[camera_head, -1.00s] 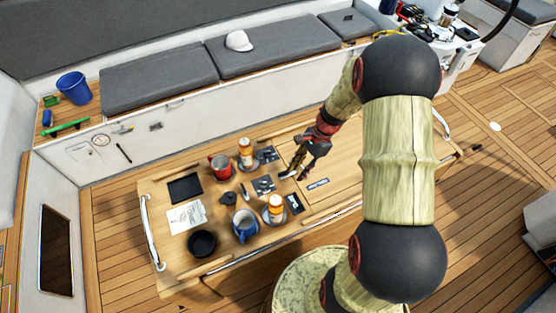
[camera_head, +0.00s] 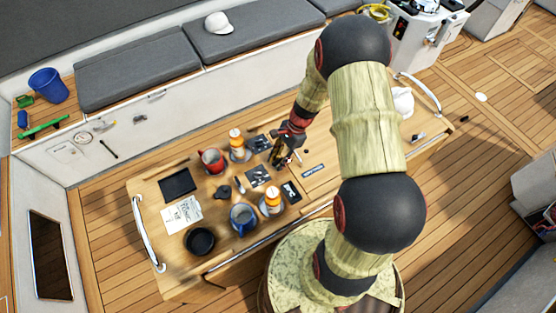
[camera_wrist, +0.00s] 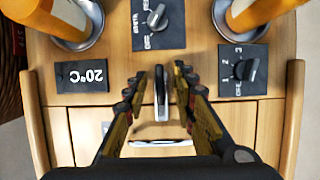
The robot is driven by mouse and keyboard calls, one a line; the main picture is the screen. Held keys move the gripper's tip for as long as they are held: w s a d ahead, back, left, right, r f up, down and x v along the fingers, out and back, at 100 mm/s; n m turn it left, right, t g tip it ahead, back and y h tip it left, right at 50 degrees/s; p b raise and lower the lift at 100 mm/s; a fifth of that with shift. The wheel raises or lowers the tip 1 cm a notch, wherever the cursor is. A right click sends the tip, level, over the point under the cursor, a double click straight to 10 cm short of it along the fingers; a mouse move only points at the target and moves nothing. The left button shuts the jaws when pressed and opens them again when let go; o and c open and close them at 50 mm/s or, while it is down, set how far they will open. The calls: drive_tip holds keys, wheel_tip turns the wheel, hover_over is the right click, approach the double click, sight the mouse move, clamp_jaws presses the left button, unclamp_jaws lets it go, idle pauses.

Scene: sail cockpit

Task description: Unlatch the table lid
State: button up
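The wooden table (camera_head: 165,262) has a lid panel (camera_wrist: 235,118) set off by a seam, low in the wrist view. A narrow, upright grey latch (camera_wrist: 161,92) stands near that seam. My gripper (camera_wrist: 160,82) points at the table with its fingers open. The latch lies between the two fingers, with a visible gap on each side. In the head view my gripper (camera_head: 278,157) is over the middle of the table, and the latch is too small or hidden to make out there.
Orange-and-white bottles (camera_head: 237,143) (camera_head: 272,199), a red mug (camera_head: 212,161) and a blue mug (camera_head: 243,217) stand close by. A pale strip (camera_wrist: 160,143) lies on the lid.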

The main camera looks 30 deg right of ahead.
drive_tip(key=shift+f, duration=0.1)
drive_tip(key=shift+c, duration=1.1)
drive_tip(key=c, duration=0.4)
clamp_jaws()
